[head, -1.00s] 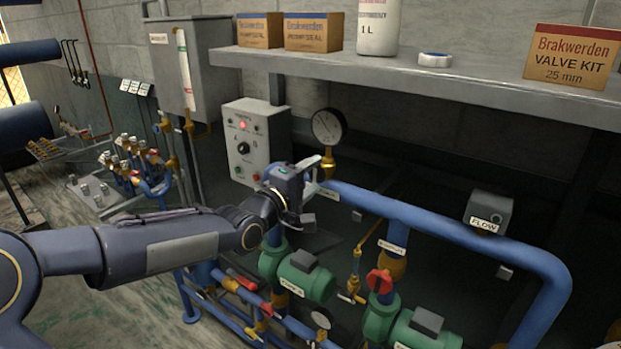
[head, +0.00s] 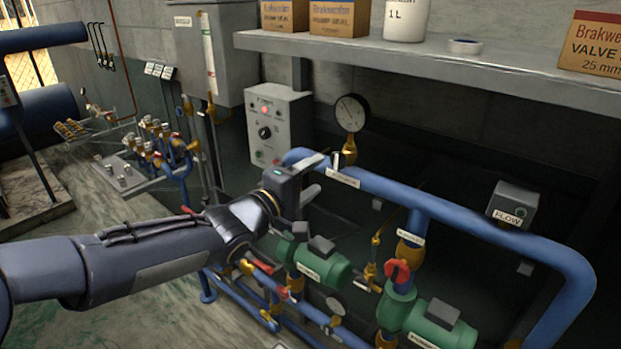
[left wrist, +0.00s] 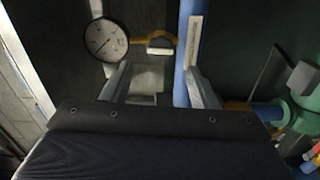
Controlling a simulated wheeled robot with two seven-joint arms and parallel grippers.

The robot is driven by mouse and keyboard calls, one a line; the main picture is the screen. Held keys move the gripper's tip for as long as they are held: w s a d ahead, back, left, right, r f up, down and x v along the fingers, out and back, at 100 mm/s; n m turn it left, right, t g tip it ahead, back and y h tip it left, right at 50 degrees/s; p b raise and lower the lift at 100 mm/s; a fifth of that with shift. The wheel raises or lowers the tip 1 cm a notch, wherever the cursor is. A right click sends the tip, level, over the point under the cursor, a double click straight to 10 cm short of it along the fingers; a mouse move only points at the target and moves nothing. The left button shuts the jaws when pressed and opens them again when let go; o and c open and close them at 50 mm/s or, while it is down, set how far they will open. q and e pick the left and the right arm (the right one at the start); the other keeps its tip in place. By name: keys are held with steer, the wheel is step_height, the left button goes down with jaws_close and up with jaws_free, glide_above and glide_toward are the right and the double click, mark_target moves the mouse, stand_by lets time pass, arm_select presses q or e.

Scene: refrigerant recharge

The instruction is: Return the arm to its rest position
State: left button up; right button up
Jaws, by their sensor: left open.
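My left arm comes in from the left in the head view. Its gripper (head: 316,178) is open, in front of the left end of the upper blue pipe (head: 385,188), below the control panel (head: 278,125). In the left wrist view the two fingers of this gripper (left wrist: 160,84) stand apart with nothing held between them. Beyond them show a round pressure gauge (left wrist: 106,39) and the blue pipe (left wrist: 189,60) with a white label. I cannot tell whether a finger touches the pipe. My right gripper is not in view.
A grey shelf (head: 420,70) with boxes and a white bottle runs above. Green pumps (head: 320,264) and red-handled valves (head: 397,271) lie below and right. A manifold with several valves (head: 162,150) stands at the left. Open floor (head: 95,270) shows at lower left.

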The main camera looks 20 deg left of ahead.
arm_select(q)
steer(key=s+a+f+m+g+y+b, duration=0.1)
steer(key=s+a+f+m+g+y, duration=0.15)
steer(key=s+f, duration=0.35)
steer(key=s+a+f+m+g+y+b, duration=0.2)
steer(key=s+a+f+g+y, duration=0.15)
steer(key=s+f, duration=0.25)
steer(key=s+d+f+m+g+h, duration=0.1)
steer(key=s+d+f+m+g, duration=0.1)
steer(key=s, duration=0.6)
steer(key=s+d+f+m+g+h+b, duration=0.1)
steer(key=s+d+f+m+g+h, duration=0.1)
steer(key=s+f+m, duration=0.3)
steer(key=s+d+f+g, duration=0.1)
steer(key=s+f, duration=0.1)
steer(key=s, duration=0.1)
steer(key=shift+s+h, duration=0.3)
steer(key=shift+s, duration=0.05)
steer(key=shift+f, duration=0.1)
steer(key=shift+c, duration=0.3)
